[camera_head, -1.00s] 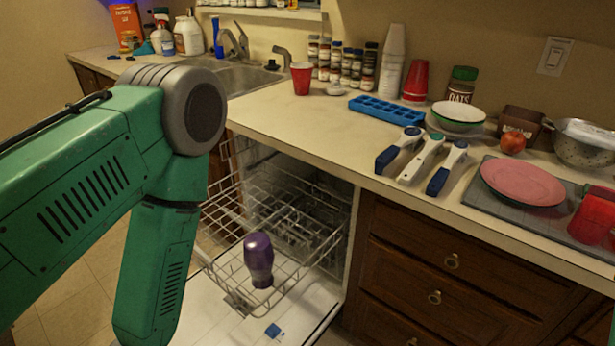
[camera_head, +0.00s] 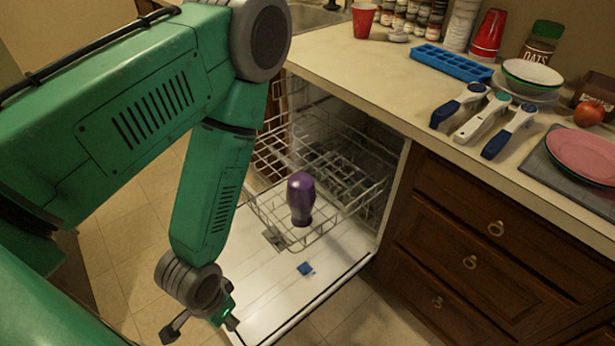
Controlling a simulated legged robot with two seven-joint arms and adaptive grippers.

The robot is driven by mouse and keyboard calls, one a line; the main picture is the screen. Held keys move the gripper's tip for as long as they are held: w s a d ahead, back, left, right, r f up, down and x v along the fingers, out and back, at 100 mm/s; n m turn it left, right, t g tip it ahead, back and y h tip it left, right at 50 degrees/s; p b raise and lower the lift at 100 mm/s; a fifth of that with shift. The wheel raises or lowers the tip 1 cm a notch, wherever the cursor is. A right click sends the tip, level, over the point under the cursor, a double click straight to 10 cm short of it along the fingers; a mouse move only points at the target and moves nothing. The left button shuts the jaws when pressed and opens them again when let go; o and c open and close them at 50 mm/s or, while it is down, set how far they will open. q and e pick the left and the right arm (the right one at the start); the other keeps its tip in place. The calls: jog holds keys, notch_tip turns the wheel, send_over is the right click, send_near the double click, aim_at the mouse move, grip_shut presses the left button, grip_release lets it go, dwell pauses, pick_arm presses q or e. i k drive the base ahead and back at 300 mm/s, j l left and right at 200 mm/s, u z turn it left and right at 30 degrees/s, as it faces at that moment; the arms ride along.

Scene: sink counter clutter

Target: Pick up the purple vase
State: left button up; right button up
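The purple vase (camera_head: 301,195) stands roughly upright in the dishwasher's wire rack (camera_head: 325,229), near the middle of the view. It looks narrower toward its base. My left gripper (camera_head: 201,327) is low in the view, to the left of the vase and well apart from it, by the near left edge of the open dishwasher door (camera_head: 268,290). Its two fingers look spread, with nothing seen between them. My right gripper is out of view.
A small blue item (camera_head: 306,269) lies on the dishwasher door. Drawers (camera_head: 470,225) stand right of the dishwasher. Tiled floor lies left.

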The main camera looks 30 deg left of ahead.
aim_at(301, 195)
jog(key=k+l+u, duration=0.1)
jog(key=l+u, duration=0.15)
jog(key=k+l+u, duration=0.25)
jog(key=l, duration=0.2)
jog(key=l+u, duration=0.25)
jog(key=k+l, duration=0.05)
jog(key=l, duration=0.05)
